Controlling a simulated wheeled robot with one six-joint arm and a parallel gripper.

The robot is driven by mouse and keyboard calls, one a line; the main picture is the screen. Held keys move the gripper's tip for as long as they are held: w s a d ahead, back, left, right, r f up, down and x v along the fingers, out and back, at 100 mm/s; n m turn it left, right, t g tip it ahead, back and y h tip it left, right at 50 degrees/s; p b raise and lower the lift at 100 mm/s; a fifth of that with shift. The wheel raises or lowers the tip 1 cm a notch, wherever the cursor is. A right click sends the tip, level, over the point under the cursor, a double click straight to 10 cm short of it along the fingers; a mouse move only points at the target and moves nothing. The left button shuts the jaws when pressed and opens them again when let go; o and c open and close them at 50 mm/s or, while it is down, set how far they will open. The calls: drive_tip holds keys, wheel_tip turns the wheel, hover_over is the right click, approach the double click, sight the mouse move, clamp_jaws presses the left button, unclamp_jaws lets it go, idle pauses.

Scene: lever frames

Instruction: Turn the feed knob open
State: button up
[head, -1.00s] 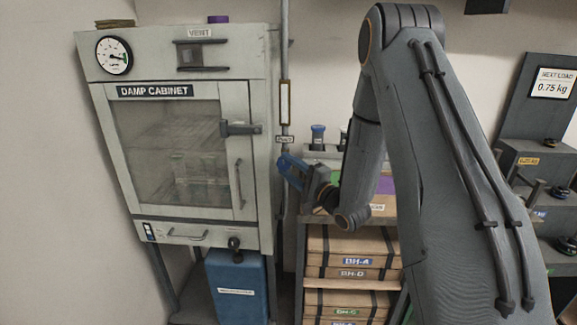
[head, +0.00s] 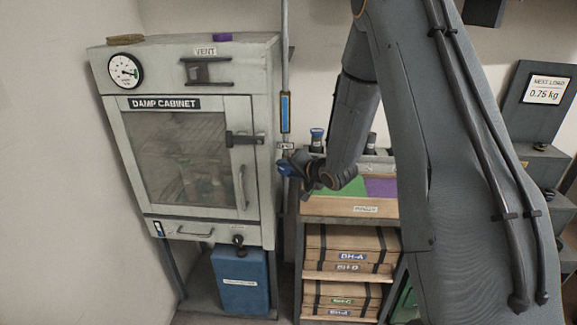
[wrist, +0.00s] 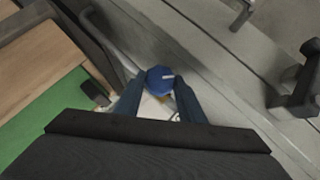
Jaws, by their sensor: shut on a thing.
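The feed knob (wrist: 160,74) is round and blue with a short white mark on top, seen in the wrist view. My gripper (wrist: 160,84) has its two blue fingers closed on either side of it. In the head view my gripper (head: 287,168) is at the vertical pipe (head: 285,60) just right of the damp cabinet (head: 180,160), below a small label plate (head: 285,146). The knob cannot be made out apart from the fingers there. The sight glass (head: 285,112) on the pipe shows blue.
The cabinet's door latch (head: 245,139) and handle stick out close to the left of my gripper. A shelf unit (head: 350,208) with a green and purple top and several boxes stands to the right. A blue container (head: 240,280) sits under the cabinet.

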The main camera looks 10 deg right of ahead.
drive_tip(key=shift+r+n+g+h+p, duration=0.15)
drive_tip(key=shift+n+g+h+p, duration=0.15)
drive_tip(key=shift+h, duration=0.1)
idle(0.4)
drive_tip(key=o, duration=1.1)
drive_tip(key=shift+c, duration=0.2)
drive_tip(key=shift+w+a, duration=0.1)
